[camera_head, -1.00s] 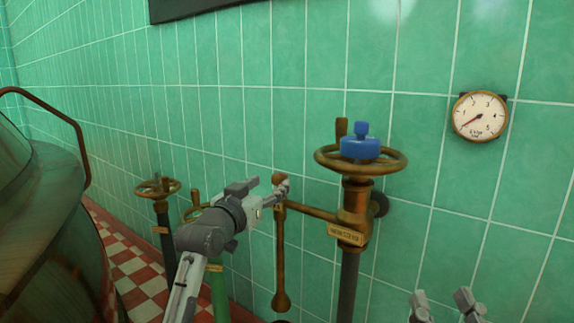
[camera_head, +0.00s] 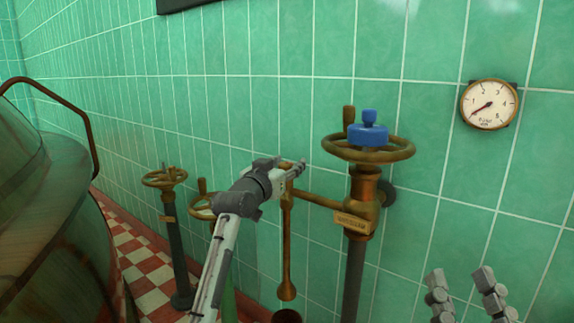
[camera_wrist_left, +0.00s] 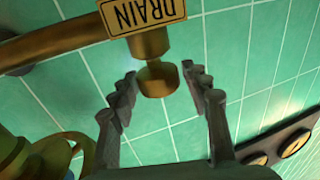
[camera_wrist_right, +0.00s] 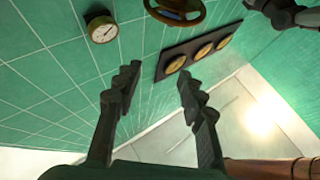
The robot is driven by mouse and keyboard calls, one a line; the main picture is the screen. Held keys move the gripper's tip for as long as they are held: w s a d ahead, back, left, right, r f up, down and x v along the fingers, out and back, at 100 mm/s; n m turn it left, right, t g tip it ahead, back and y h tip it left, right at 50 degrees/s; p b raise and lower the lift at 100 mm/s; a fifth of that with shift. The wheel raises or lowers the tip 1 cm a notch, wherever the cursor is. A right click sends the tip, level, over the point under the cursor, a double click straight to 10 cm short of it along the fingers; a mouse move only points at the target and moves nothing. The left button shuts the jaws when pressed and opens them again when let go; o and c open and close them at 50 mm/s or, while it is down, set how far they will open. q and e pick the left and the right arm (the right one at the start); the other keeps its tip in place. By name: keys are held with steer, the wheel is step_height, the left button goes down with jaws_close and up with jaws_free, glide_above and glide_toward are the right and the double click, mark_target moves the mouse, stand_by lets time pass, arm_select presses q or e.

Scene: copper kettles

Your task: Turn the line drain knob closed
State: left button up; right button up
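The brass drain knob (camera_wrist_left: 157,79) sits under a brass fitting with a DRAIN plate (camera_wrist_left: 145,13) in the left wrist view. My left gripper (camera_wrist_left: 158,72) is open, with one finger on each side of the knob. Gaps show between both fingers and the knob. In the head view my left gripper (camera_head: 298,167) is at the top of the thin brass drain pipe (camera_head: 287,240), and largely hides the knob. My right gripper (camera_head: 460,276) is open and empty at the lower right of the head view. It also shows open in the right wrist view (camera_wrist_right: 158,70).
A large brass handwheel valve (camera_head: 368,150) with a blue knob (camera_head: 368,134) stands right of the drain pipe. A gauge (camera_head: 489,104) hangs on the tiled wall. Two smaller handwheels stand left. A large copper kettle (camera_head: 60,220) fills the left side.

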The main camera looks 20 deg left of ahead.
arm_select(q)
steer(key=c, duration=0.9)
